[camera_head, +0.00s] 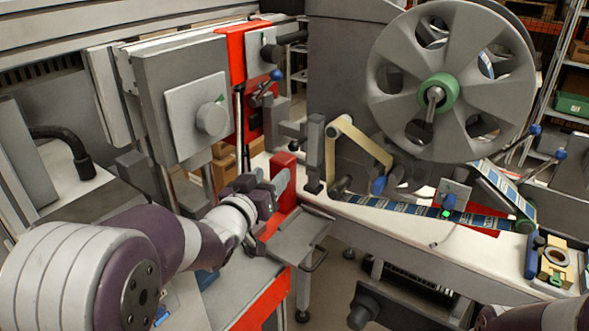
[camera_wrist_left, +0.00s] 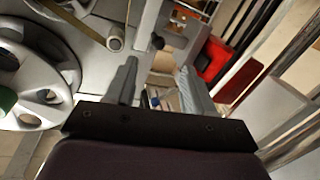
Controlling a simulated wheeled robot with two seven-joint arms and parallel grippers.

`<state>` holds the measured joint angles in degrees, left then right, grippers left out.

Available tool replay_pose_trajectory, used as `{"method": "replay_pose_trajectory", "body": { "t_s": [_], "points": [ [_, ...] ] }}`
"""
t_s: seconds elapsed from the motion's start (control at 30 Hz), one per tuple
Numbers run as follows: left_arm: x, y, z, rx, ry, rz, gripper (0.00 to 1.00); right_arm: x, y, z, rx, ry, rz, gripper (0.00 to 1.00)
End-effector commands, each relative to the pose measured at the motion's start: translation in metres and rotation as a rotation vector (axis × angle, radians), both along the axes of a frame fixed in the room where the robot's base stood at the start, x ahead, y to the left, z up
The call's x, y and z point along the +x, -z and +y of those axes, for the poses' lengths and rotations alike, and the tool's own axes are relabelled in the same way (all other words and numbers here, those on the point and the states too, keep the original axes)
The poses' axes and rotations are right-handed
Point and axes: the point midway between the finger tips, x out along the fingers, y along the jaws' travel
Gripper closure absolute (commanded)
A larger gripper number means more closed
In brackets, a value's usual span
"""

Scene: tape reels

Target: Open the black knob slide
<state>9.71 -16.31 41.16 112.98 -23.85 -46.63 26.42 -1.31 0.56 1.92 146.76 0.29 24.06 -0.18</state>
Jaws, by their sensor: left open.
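My left gripper (camera_head: 268,190) reaches in from the left in the head view, in front of the red bracket and above the grey tray. In the left wrist view its two grey fingers (camera_wrist_left: 157,70) stand apart with nothing held between them. A small black knob (camera_wrist_left: 157,43) shows in the left wrist view, beyond the fingertips and apart from them. I cannot tell for certain whether it is the slide's knob. In the head view, a dark slide-like block (camera_head: 313,183) stands just right of the gripper. My right gripper is not in view.
A red bracket (camera_head: 283,170) and a grey tray (camera_head: 297,238) are close to the left gripper. A large grey reel (camera_head: 395,75) with a green hub and a label strip (camera_head: 400,208) stand at right. A grey panel with a round knob (camera_head: 211,118) is at left.

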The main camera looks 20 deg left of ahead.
Motion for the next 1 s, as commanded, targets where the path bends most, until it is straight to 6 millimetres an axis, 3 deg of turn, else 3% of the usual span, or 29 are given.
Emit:
{"method": "replay_pose_trajectory", "body": {
  "t_s": [0.17,0.4,0.6,1.0],
  "points": [
    [0.019,-0.010,-0.005,-0.019,0.026,-0.065,0.47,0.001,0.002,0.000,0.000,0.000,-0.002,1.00],
    [0.081,-0.010,-0.015,-0.017,0.025,-0.061,0.47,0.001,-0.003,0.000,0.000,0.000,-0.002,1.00],
    [0.114,-0.010,-0.020,-0.016,0.024,-0.061,0.47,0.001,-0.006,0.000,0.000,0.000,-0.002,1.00],
    [0.126,-0.010,-0.021,-0.016,0.023,-0.061,0.47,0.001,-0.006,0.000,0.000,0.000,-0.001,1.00]
  ]
}}
